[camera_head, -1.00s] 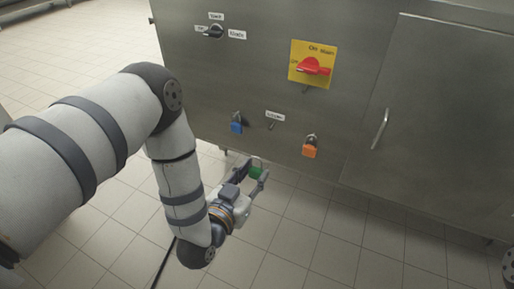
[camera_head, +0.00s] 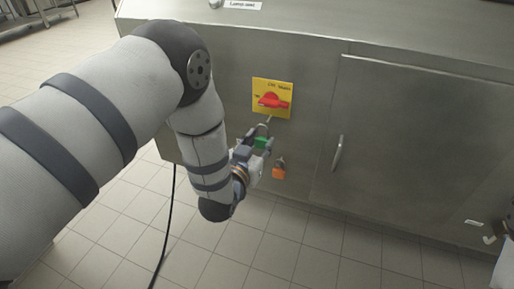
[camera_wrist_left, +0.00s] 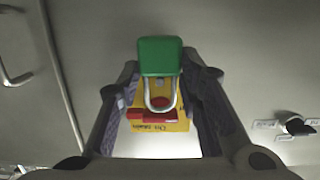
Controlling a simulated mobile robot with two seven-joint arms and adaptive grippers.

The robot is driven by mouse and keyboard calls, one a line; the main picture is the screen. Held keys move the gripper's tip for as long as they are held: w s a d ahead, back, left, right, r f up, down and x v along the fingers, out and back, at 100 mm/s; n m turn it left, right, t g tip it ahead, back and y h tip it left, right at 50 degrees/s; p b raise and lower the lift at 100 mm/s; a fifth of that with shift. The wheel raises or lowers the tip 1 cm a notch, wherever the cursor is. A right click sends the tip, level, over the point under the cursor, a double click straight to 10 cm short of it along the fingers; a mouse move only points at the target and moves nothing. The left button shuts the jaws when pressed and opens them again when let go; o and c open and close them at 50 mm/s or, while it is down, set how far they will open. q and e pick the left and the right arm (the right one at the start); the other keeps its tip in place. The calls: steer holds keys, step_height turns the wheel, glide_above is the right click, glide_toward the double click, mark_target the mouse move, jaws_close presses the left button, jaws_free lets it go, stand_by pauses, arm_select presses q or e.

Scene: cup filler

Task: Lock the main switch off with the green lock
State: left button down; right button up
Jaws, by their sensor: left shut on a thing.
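The main switch is a red handle (camera_head: 272,101) on a yellow plate (camera_head: 285,86) on the steel cabinet front. My left gripper (camera_head: 258,142) is just below the plate, shut on the green lock (camera_head: 262,143). In the left wrist view the green lock (camera_wrist_left: 160,56) sits between the fingertips, its metal shackle (camera_wrist_left: 160,97) pointing towards the switch. The shackle overlaps the red handle (camera_wrist_left: 150,116) and yellow plate (camera_wrist_left: 178,125) in that view; I cannot tell whether it touches them.
An orange lock (camera_head: 279,171) hangs on the cabinet, close beside my left gripper. A cabinet door with a long handle (camera_head: 337,153) is to the right. A black cable (camera_head: 171,215) runs down at the left. The tiled floor in front is clear.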

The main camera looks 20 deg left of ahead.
mark_target(263, 137)
arm_select(q)
steer(key=shift+w+f+b, duration=0.2)
steer(key=shift+w+b, duration=0.2)
steer(key=shift+w, duration=0.45)
steer(key=shift+w+f+b, duration=0.15)
steer(key=shift+w+b, duration=0.2)
steer(key=shift+w, duration=0.5)
steer(key=shift+w+d+f, duration=0.1)
steer(key=shift+w, duration=0.7)
arm_select(e)
steer(key=shift+s+f+g, duration=0.4)
steer(key=shift+s+f, duration=0.7)
steer(key=shift+f, duration=0.1)
arm_select(q)
steer(key=c, duration=1.1)
jaws_free()
steer(key=shift+o, duration=0.2)
